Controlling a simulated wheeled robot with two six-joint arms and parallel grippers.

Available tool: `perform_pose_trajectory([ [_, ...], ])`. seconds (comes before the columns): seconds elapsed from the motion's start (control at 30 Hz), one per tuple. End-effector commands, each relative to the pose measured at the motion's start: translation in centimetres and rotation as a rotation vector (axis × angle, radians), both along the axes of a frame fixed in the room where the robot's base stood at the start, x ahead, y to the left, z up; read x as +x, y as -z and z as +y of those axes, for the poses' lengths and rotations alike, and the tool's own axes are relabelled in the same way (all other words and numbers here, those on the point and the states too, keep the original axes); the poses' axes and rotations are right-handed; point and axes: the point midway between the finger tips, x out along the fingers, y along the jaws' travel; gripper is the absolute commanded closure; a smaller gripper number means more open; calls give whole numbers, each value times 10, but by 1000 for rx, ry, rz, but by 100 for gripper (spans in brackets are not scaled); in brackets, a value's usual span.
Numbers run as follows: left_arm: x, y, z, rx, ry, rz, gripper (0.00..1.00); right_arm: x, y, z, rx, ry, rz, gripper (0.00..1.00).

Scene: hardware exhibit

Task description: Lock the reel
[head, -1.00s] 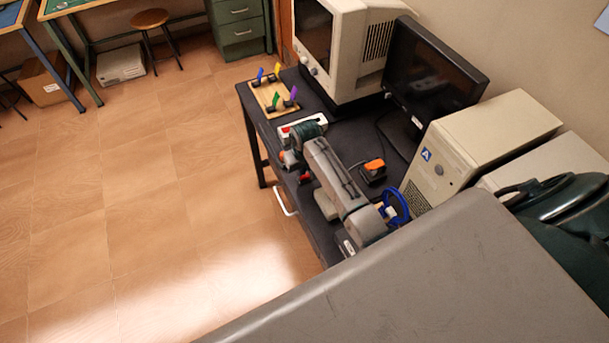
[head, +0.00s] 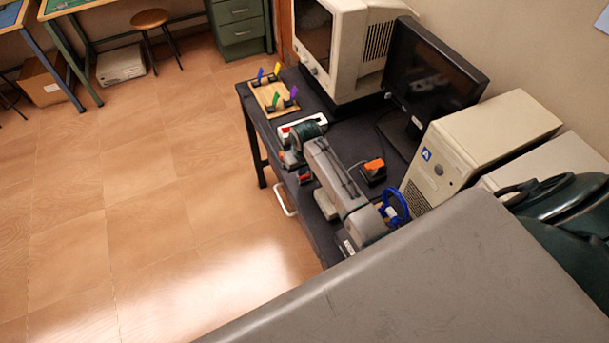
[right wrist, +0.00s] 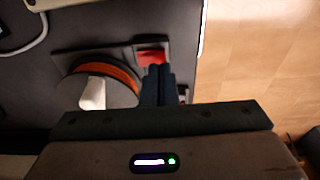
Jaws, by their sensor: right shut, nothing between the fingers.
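The reel (right wrist: 128,76) shows in the right wrist view as a round drum with an orange rim, lying on the dark table. A white knob (right wrist: 92,93) stands out from it. A red piece (right wrist: 152,57) sits beside it on a dark base; it also shows small in the head view (head: 305,177). My right gripper (right wrist: 157,70) is shut and empty, its dark fingertips right at the red piece. I cannot tell whether they touch it. In the head view my right arm hides most of the reel. My left gripper is not in view.
A board with coloured levers (head: 268,97) and a white box (head: 318,118) lie beyond my gripper. Monitors (head: 440,75) and a beige computer case (head: 478,140) line the wall side. Open floor lies left.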

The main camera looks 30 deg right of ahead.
Motion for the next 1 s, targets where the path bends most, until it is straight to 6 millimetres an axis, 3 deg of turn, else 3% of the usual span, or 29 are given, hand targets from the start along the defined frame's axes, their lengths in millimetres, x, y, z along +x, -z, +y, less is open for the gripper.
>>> perform_pose_trajectory([
  [1.0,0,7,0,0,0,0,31,0,15,0,0,0,0,100],
])
